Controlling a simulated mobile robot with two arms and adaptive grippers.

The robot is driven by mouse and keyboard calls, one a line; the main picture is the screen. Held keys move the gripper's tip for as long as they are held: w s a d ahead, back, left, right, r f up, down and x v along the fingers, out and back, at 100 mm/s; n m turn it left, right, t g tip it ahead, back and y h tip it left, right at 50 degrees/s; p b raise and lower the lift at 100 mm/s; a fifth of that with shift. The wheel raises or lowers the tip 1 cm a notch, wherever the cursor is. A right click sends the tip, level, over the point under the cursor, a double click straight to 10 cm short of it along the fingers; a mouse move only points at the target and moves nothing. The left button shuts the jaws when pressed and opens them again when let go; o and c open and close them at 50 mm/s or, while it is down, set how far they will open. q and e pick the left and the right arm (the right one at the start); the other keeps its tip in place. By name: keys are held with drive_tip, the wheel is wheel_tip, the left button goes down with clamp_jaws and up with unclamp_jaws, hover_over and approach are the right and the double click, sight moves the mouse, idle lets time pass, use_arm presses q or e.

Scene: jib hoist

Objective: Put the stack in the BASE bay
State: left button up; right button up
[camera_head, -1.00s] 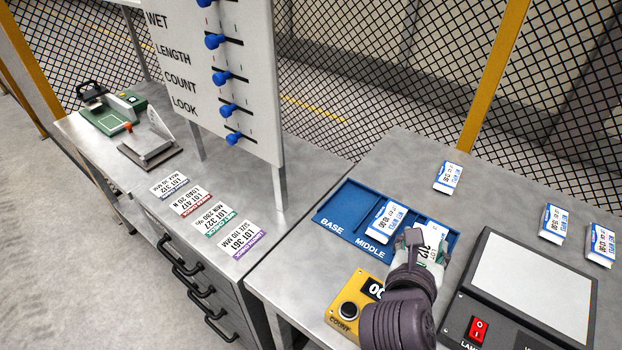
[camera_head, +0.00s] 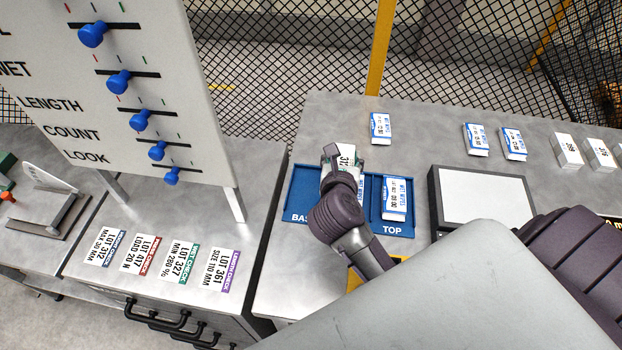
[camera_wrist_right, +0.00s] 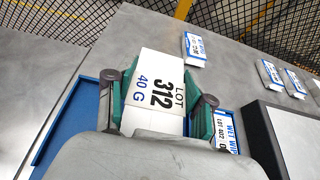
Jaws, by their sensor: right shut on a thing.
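My right gripper (camera_head: 342,160) is shut on a white stack (camera_head: 345,158). In the right wrist view, the held stack (camera_wrist_right: 158,92) reads LOT 312, 40 G, and sits between the two green-padded fingers (camera_wrist_right: 160,98). It is over the back of the blue tray (camera_head: 300,185), around the BASE and MIDDLE bays; the exact height cannot be told. The BASE bay at the left shows bare blue floor, partly hidden by my wrist. A wet wipes pack (camera_head: 395,200) lies in the TOP bay. The MIDDLE bay is mostly hidden by my wrist. My left gripper is not in view.
A flat white-topped plate (camera_head: 485,198) stands right of the tray. Loose packs (camera_head: 380,128) (camera_head: 476,139) (camera_head: 513,144) lie behind. A control board (camera_head: 120,110) on posts stands left, with label cards (camera_head: 210,270) before it. My arm link covers the lower right.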

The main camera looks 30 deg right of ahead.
hover_over(310, 187)
wheel_tip(310, 187, down, 4)
drive_tip(key=shift+s+r+p, duration=0.1)
drive_tip(key=shift+p, duration=0.35)
wheel_tip(310, 187, down, 3)
drive_tip(key=shift+f+p, duration=0.15)
drive_tip(key=shift+p, duration=0.25)
drive_tip(key=shift+f, duration=0.45)
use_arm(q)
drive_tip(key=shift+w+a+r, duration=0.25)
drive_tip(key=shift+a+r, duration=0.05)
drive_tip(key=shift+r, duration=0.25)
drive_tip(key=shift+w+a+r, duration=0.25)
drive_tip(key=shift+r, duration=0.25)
use_arm(e)
drive_tip(key=shift+f, duration=0.15)
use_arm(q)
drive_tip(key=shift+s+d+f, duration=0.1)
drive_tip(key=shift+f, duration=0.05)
use_arm(e)
drive_tip(key=o, duration=0.9)
